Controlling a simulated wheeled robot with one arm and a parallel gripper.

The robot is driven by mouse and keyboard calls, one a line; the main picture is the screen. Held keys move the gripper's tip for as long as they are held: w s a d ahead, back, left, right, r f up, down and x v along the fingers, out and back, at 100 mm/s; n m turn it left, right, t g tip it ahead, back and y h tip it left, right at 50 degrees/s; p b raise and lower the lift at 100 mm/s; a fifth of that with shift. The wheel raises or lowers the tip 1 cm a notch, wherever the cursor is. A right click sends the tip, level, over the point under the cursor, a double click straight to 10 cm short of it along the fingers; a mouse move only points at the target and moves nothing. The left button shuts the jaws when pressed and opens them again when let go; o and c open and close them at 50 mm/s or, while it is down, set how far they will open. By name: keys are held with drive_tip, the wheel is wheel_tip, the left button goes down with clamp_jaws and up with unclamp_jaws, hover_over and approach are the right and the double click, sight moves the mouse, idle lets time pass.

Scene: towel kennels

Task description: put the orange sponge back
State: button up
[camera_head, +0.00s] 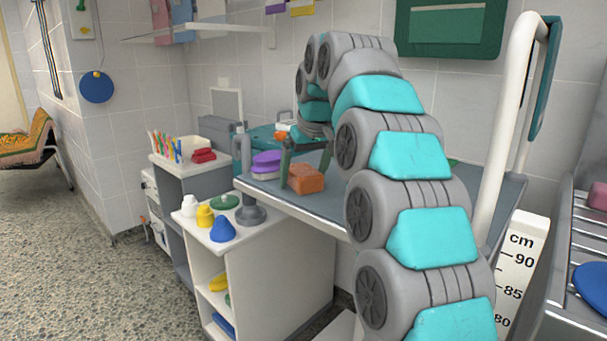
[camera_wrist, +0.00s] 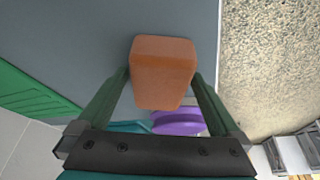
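The orange sponge (camera_head: 306,179) is a block at the grey table (camera_head: 270,191), near its left end. In the wrist view the orange sponge (camera_wrist: 163,75) is between the two green fingers of my gripper (camera_wrist: 161,78), close to their tips. In the head view my gripper (camera_head: 305,172) points down with one finger on each side of the sponge. The sides look very close to the fingers; I cannot tell whether they touch. I also cannot tell whether the sponge's underside rests on the table.
Purple items (camera_head: 266,162) lie just left of the sponge. A grey stand (camera_head: 247,190) rises beside the table edge. A white shelf unit (camera_head: 262,240) bears yellow, white, blue and green items. A pen holder and red items (camera_head: 204,156) sit on the cabinet behind.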

sight(307, 173)
drive_tip(key=shift+r, duration=0.15)
drive_tip(key=shift+s+d+r, duration=0.1)
drive_tip(key=shift+r, duration=0.35)
drive_tip(key=shift+p+v, duration=0.5)
drive_tip(key=shift+v, duration=1.6)
drive_tip(key=shift+s+d+f+b, duration=0.1)
drive_tip(key=shift+s+d+b, duration=0.1)
drive_tip(key=shift+s, duration=0.2)
drive_tip(key=shift+s+d+f+b, duration=0.1)
drive_tip(key=shift+s+b, duration=0.05)
drive_tip(key=shift+s, duration=0.3)
drive_tip(key=shift+s+d+r+b, duration=0.1)
drive_tip(key=shift+s+d+b, duration=0.4)
drive_tip(key=shift+s, duration=1.1)
drive_tip(key=shift+s+d+f+b, duration=0.1)
drive_tip(key=shift+s+d, duration=0.7)
drive_tip(key=shift+s, duration=0.75)
drive_tip(key=shift+s+d+r+b, duration=0.1)
drive_tip(key=shift+s+d+b, duration=0.2)
drive_tip(key=shift+s+d, duration=0.85)
drive_tip(key=shift+s+a, duration=0.45)
